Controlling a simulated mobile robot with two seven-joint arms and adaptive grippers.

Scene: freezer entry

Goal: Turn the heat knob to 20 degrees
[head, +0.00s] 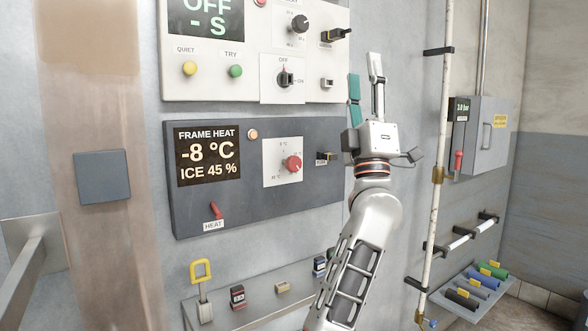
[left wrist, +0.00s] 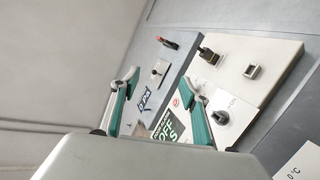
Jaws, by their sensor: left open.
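The red heat knob (head: 292,163) sits on a white dial plate (head: 270,178) on the dark frame heat panel (head: 245,200). The panel's display (head: 207,152) reads FRAME HEAT, -8 °C, ICE 45 %. The knob's exact pointer setting is too small to read. My left gripper (head: 364,76) is open and empty, pointing up, above and to the right of the knob and apart from it. In the left wrist view its green-padded fingers (left wrist: 158,84) are spread before the upper panel. A white plate corner with "°C" (left wrist: 300,165) shows there; the knob does not. My right gripper is not in view.
Above is a white panel (head: 252,88) with yellow and green buttons and dark knobs. A red HEAT switch (head: 215,210) is below the display. A shelf (head: 260,300) holds small items. A vertical pipe (head: 437,150) and grey box (head: 487,135) stand right.

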